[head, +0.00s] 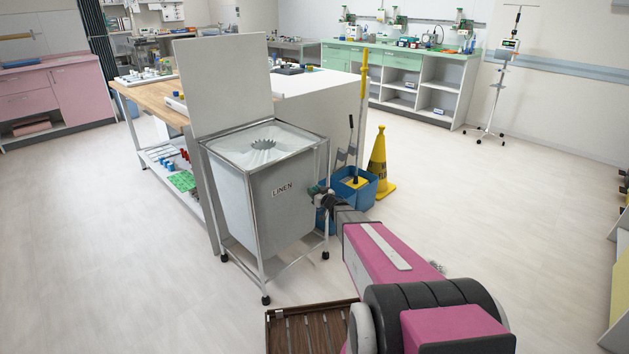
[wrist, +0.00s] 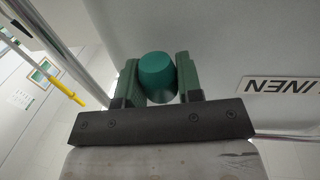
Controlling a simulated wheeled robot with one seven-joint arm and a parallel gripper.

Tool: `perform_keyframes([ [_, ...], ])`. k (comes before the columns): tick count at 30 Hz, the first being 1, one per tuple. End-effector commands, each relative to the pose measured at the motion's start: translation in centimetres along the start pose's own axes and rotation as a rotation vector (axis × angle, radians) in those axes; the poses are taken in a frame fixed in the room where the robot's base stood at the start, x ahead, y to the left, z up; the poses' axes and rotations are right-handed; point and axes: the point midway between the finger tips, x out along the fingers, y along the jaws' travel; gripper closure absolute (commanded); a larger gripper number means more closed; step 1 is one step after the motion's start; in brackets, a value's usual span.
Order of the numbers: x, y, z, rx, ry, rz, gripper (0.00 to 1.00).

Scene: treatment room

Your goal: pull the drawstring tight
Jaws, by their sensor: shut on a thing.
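A grey linen bag (head: 245,200) marked LINEN hangs in a wheeled metal frame (head: 263,262). Its pale top (head: 240,148) is gathered in pleats around a small dark opening in the middle. My gripper (head: 319,190) is at the right side of the bag, near the frame's right upright. In the wrist view my gripper (wrist: 158,82) is shut on a green rounded toggle (wrist: 157,70), with one dark green finger on each side. The bag's wall and its label show just beyond it. The drawstring itself cannot be made out.
The hamper's lid (head: 226,85) stands raised behind the bag. A blue mop bucket (head: 352,190) and a yellow cone (head: 380,168) stand close behind my arm. A wooden-topped table (head: 150,108) is behind the hamper. Floor at left is clear.

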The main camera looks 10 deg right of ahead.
Motion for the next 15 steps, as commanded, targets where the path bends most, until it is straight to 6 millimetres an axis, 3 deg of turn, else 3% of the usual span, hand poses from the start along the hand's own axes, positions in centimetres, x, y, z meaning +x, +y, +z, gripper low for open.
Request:
perform_keyframes([
  [1, 0.1, 0.1, 1.4, -0.001, -0.003, 0.001, 1.00],
  [6, 0.1, 0.0, 4.2, -0.002, -0.002, 0.001, 1.00],
  [15, 0.0, -0.1, 6.0, -0.004, -0.003, 0.000, 1.00],
])
